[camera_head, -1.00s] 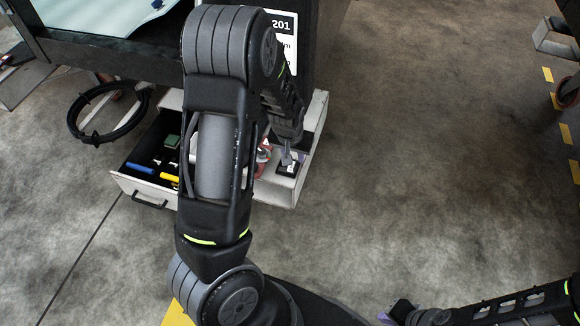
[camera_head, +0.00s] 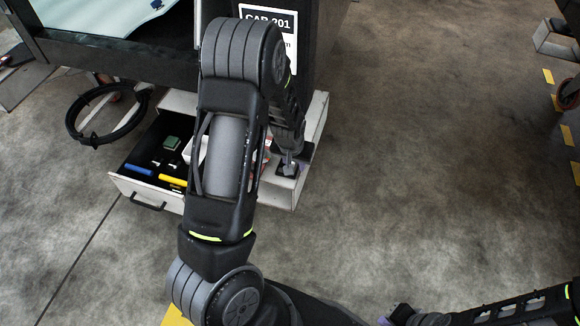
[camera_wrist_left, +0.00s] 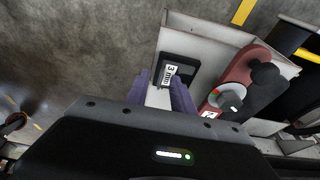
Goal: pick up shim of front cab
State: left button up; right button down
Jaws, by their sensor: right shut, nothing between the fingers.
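The shim (camera_wrist_left: 180,66) is a small black block with a white "3 mm" label, lying on a pale tray (camera_wrist_left: 210,40) in the left wrist view. In the head view the shim is a small dark patch, partly covered by my left gripper (camera_head: 288,164). My left gripper's purple fingers (camera_wrist_left: 163,90) are apart, with pale surface showing between them. Their tips reach the near edge of the shim; I cannot tell whether they touch it. My right gripper (camera_head: 386,321) is shut and empty at the bottom edge, mostly cut off.
A red and black tool (camera_wrist_left: 240,85) with a round dial lies right of the shim. An open drawer (camera_head: 143,187) holds a blue item (camera_head: 138,169), a yellow item (camera_head: 172,181) and a green block (camera_head: 171,143). A black ring (camera_head: 88,135) hangs left.

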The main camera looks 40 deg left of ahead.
pick_arm(q)
jog(key=shift+c, duration=0.2)
grip_shut()
dwell(1.3)
